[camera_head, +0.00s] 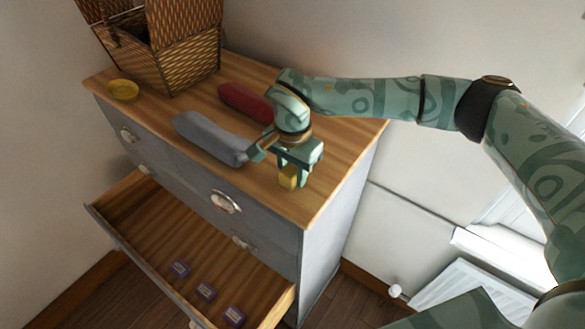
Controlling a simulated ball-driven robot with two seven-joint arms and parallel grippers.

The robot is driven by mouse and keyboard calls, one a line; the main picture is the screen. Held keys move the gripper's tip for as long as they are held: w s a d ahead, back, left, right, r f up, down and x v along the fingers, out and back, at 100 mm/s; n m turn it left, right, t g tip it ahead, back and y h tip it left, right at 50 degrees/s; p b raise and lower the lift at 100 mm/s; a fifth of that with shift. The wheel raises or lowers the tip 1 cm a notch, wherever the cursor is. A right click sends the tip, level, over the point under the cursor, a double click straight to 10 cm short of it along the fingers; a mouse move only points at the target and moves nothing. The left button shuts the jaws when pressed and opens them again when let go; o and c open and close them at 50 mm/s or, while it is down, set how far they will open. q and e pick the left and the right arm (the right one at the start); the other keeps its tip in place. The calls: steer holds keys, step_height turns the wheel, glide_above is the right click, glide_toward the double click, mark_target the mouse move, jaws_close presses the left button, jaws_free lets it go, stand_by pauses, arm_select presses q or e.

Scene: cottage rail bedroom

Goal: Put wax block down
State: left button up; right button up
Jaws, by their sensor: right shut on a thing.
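My right gripper (286,171) is over the right part of the dresser top (325,185), near its front edge. It is shut on a small yellow wax block (289,177). The block is at or just above the wooden surface; I cannot tell whether it touches. My left gripper is not in the view.
A grey rounded case (210,138) and a red one (245,102) lie left of the gripper. A yellow dish (123,90) and an open wicker basket (185,60) stand at the left.

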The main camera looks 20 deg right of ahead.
mark_target(292, 168)
steer(key=shift+f, duration=0.15)
steer(key=o, duration=0.9)
steer(key=shift+r, duration=0.35)
step_height(292, 168, up, 12)
steer(key=b, duration=0.2)
steer(key=shift+f+b, duration=0.15)
steer(key=shift+b, duration=0.25)
